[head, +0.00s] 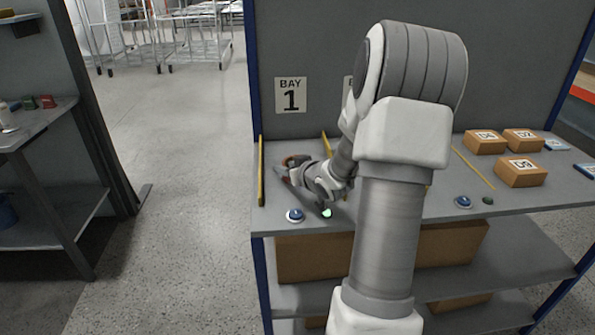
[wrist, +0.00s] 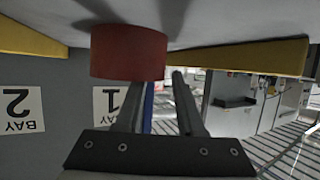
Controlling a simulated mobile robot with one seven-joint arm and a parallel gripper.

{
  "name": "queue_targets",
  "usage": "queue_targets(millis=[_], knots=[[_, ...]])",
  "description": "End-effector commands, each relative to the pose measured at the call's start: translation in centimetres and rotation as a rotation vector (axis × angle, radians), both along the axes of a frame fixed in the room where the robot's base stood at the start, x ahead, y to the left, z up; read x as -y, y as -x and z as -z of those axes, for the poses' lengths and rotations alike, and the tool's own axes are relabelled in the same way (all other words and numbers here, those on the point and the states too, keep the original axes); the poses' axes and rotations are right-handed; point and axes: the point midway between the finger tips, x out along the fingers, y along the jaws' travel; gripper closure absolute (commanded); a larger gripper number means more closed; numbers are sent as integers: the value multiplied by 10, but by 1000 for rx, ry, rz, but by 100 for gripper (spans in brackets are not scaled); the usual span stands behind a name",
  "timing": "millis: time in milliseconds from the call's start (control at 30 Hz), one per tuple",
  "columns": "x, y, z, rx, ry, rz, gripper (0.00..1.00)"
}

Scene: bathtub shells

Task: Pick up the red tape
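The red tape (wrist: 128,52) is a squat red roll at the upper left of the wrist view, against the grey table surface, which appears at the top there. My gripper (wrist: 160,78) is open, with its two dark fingers apart. The end of its left finger is hidden behind the tape, and the right finger stands clear to the tape's right. I cannot tell whether a finger touches the tape. In the head view a small reddish piece of the tape (head: 291,160) shows beside my gripper (head: 284,172) in bay 1, mostly covered by my wrist.
Yellow divider strips (head: 262,170) flank the bay on the grey table (head: 300,232). A blue button (head: 295,215) sits at the front edge. Cardboard boxes (head: 521,172) stand at the right. A side table (head: 40,125) is at the left, with open floor between.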

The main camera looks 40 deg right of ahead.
Motion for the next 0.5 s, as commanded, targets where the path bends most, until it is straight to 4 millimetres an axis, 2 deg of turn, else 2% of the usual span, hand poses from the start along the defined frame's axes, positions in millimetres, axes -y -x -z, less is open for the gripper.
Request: queue_targets(millis=[33, 167, 200, 500], knots=[[0, 0, 0, 0, 0, 0, 73], [0, 0, 0, 0, 0, 0, 97], [0, 0, 0, 0, 0, 0, 100], [0, 1, 1, -3, -2, 2, 100]])
